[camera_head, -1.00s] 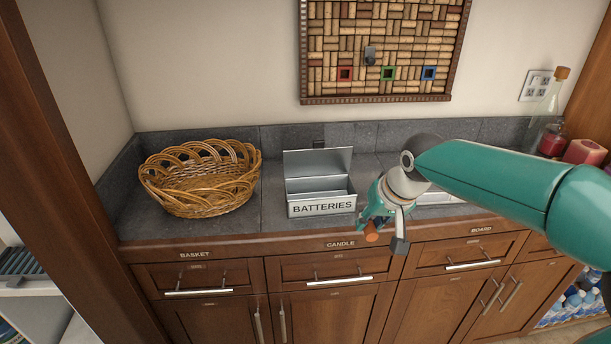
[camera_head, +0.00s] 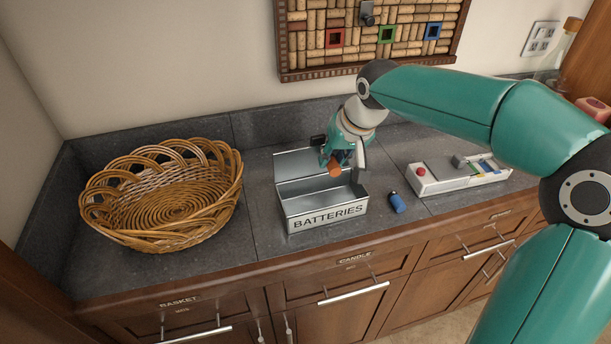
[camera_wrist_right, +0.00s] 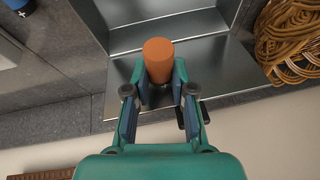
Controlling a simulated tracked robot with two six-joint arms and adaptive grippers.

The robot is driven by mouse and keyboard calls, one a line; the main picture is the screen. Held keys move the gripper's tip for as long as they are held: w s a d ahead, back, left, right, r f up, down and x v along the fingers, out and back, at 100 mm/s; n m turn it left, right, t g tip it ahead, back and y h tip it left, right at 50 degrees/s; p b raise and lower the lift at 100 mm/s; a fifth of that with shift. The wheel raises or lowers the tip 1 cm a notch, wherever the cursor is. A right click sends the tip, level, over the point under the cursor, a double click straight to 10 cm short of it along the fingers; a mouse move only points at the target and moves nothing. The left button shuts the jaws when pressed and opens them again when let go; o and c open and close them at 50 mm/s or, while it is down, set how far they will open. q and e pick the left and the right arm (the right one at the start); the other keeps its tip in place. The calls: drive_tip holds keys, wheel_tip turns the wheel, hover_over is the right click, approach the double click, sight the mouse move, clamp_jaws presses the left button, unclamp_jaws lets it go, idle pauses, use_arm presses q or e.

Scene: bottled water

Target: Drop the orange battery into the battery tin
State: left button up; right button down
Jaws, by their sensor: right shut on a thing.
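The orange battery (camera_head: 335,167) is held by my right gripper (camera_head: 343,160) above the open battery tin. In the right wrist view the battery (camera_wrist_right: 158,60) stands between the two fingers of my right gripper (camera_wrist_right: 159,88), with the tin's metal interior beyond it. The battery tin (camera_head: 325,217) is a silver box labelled BATTERIES on the counter, its lid (camera_head: 298,163) raised at the back. The battery overlaps the rear part of the tin's opening in the head view; its exact height above the tin is hard to tell. My left gripper is not in view.
A wicker basket (camera_head: 170,205) stands left of the tin. A blue battery (camera_head: 397,203) lies on the counter right of the tin. A white board (camera_head: 440,180) with a red knob is farther right. A cork board (camera_head: 350,35) hangs on the wall.

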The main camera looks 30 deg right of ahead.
drive_tip(key=shift+w+a+f+b, duration=0.1)
drive_tip(key=shift+f+b, duration=0.35)
drive_tip(key=shift+f, duration=0.1)
wheel_tip(320, 180, down, 5)
drive_tip(key=b, duration=0.4)
drive_tip(key=shift+a+r, duration=0.1)
drive_tip(key=c, duration=0.9)
unclamp_jaws()
drive_tip(key=shift+r, duration=0.1)
drive_tip(key=v, duration=1.1)
drive_tip(key=shift+s+r, duration=0.2)
drive_tip(key=shift+r, duration=0.15)
